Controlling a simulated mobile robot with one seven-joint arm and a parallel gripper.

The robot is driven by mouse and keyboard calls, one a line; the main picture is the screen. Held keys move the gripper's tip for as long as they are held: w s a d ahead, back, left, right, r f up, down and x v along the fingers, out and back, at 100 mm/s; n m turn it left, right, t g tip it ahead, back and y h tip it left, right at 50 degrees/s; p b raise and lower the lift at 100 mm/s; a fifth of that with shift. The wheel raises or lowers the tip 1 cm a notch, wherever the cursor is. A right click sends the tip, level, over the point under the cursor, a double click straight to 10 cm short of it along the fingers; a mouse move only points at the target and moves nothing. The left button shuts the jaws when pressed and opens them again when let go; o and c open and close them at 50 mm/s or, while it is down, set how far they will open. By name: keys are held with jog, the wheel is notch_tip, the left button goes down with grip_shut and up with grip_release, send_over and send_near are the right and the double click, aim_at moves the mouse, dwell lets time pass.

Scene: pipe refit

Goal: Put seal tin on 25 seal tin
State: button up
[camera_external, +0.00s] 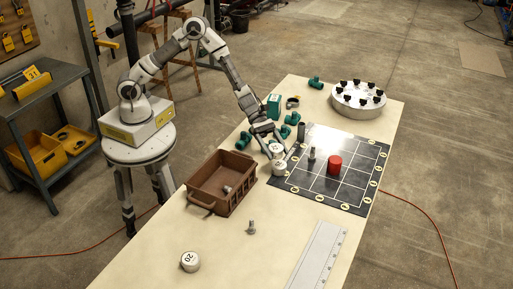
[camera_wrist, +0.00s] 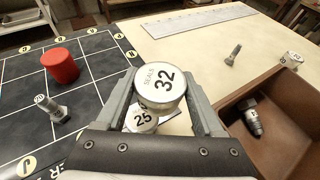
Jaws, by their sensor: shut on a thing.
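My gripper (camera_wrist: 158,112) is shut on a white seal tin marked 32 (camera_wrist: 161,84), with one finger on each side of it. In the external view this held tin (camera_external: 277,149) is at the table's middle, by the mat's left edge. The 25 seal tin (camera_wrist: 143,119) is below the held tin, partly hidden by it in the wrist view. In the external view the 25 tin (camera_external: 279,168) sits upright almost directly under the held one. I cannot tell whether the two tins touch.
A brown crate (camera_external: 209,194) stands left of the tins, with a dark mat (camera_external: 352,184) on their right. The mat bears a red cylinder (camera_external: 334,162) and a bolt (camera_external: 311,156). A 20 tin (camera_external: 190,261), a bolt (camera_external: 251,227) and a ruler (camera_external: 317,258) lie nearer. Green fittings are behind.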

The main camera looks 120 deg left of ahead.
aim_at(280, 164)
jog(key=shift+w+a+f, duration=0.25)
jog(key=shift+a+f, duration=0.15)
jog(key=shift+a, duration=0.15)
jog(key=shift+w+a+f, duration=0.2)
jog(key=shift+a+f, duration=0.15)
jog(key=shift+a, duration=0.15)
jog(key=shift+f, duration=1.9)
jog(key=shift+b, duration=0.3)
jog(key=shift+f, duration=0.2)
jog(key=o, duration=1.4)
jog(key=shift+c, duration=0.2)
